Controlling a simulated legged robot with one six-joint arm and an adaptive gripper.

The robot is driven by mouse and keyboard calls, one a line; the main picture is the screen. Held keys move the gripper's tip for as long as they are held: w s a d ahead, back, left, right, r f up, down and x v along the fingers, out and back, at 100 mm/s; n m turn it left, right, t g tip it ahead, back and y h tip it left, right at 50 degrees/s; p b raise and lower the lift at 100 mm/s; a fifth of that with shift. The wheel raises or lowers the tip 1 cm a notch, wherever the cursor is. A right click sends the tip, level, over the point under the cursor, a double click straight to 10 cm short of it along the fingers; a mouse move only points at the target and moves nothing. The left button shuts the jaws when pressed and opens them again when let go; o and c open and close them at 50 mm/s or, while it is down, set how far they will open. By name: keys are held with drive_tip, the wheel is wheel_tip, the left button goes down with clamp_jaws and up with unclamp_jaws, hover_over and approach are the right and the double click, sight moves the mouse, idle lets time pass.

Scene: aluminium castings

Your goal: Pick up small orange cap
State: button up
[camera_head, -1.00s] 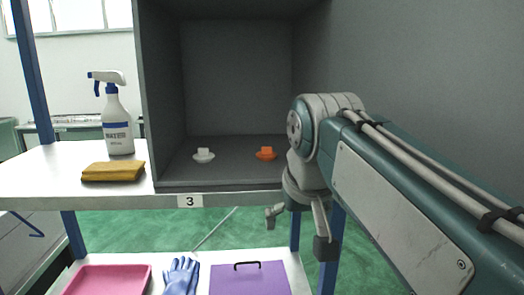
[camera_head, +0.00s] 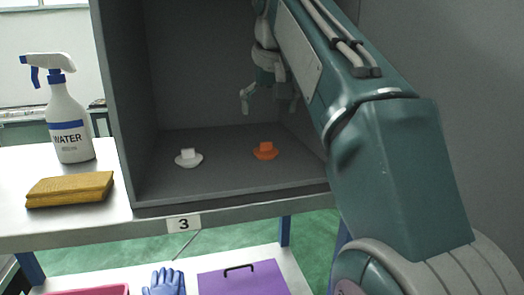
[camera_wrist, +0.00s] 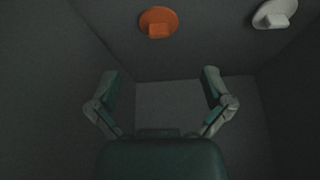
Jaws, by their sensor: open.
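The small orange cap (camera_head: 265,151) rests on the floor of the grey box, right of its middle. It has a round flange with a block-shaped top. In the wrist view the orange cap (camera_wrist: 158,23) lies near the top edge, beyond the span between the fingers. My gripper (camera_head: 269,101) is inside the box, above the cap and apart from it. In the wrist view my gripper (camera_wrist: 160,85) shows two fingers spread wide with nothing between them.
A similar white cap (camera_head: 188,158) sits left of the orange one. The grey box (camera_head: 126,140) has walls on both sides.

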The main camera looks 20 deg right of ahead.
sight(265, 143)
drive_tip(key=x, duration=0.3)
drive_tip(key=shift+w+d+f, duration=0.1)
drive_tip(key=shift+d+f, duration=0.1)
drive_tip(key=shift+d, duration=0.1)
drive_tip(key=shift+w+a+f, duration=0.1)
drive_tip(key=shift+a+f, duration=0.1)
drive_tip(key=shift+a, duration=0.1)
drive_tip(key=x, duration=0.5)
drive_tip(key=shift+w+d, duration=0.15)
drive_tip(key=shift+w, duration=0.1)
drive_tip(key=shift+d, duration=0.25)
drive_tip(key=shift+a, duration=0.55)
drive_tip(key=c, duration=0.8)
drive_tip(key=shift+d, duration=0.2)
